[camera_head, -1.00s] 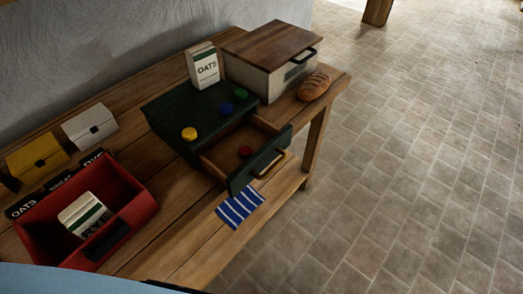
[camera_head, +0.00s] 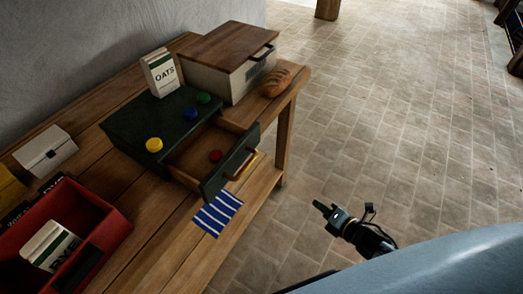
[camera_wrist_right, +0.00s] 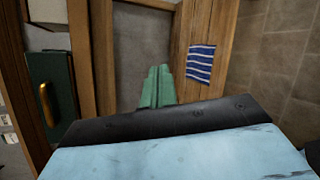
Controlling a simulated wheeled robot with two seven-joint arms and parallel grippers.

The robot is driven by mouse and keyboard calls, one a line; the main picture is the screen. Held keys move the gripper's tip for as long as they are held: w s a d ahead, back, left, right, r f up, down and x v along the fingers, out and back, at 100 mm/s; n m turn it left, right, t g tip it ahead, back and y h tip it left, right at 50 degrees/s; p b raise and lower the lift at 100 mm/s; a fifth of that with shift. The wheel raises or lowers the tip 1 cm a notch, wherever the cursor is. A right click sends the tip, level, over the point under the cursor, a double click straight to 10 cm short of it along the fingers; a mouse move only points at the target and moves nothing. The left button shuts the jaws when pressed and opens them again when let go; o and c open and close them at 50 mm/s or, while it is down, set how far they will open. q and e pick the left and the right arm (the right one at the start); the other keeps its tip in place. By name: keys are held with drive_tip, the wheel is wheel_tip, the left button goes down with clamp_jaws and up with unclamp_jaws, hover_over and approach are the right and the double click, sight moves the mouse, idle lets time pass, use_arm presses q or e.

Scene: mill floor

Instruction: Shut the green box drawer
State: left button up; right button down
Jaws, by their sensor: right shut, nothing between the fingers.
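The green box (camera_head: 150,115) stands on the wooden bench with its drawer (camera_head: 228,165) pulled out toward the front. A red round piece (camera_head: 215,156) lies inside the drawer. The drawer front with its brass handle also shows at the left of the right wrist view (camera_wrist_right: 52,100). My right gripper (camera_head: 322,208) is over the floor, to the right of the drawer and apart from it. Its green fingers (camera_wrist_right: 157,87) are together and empty in the right wrist view. My left gripper is not in view.
Yellow, blue and green round pieces (camera_head: 154,145) sit on the box top beside an oats carton (camera_head: 161,73). A bread bin (camera_head: 225,62), a loaf (camera_head: 277,82), a striped cloth (camera_head: 217,213) and a red crate (camera_head: 110,235) are on the bench. Floor right of the bench is clear.

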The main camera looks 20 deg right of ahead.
drive_tip(key=w+a+r+n+t+y, duration=0.1)
drive_tip(key=w+r+n+y, duration=0.1)
drive_tip(key=r+n, duration=0.3)
drive_tip(key=w+a+r+n+t+y, duration=0.1)
drive_tip(key=a+r+n+y, duration=0.1)
drive_tip(key=r+n, duration=0.3)
drive_tip(key=n+g+y, duration=0.1)
drive_tip(key=n+y, duration=0.3)
drive_tip(key=n, duration=0.4)
approach(251, 145)
drive_tip(key=x, duration=0.7)
drive_tip(key=shift+d+p, duration=0.1)
drive_tip(key=shift+p, duration=0.25)
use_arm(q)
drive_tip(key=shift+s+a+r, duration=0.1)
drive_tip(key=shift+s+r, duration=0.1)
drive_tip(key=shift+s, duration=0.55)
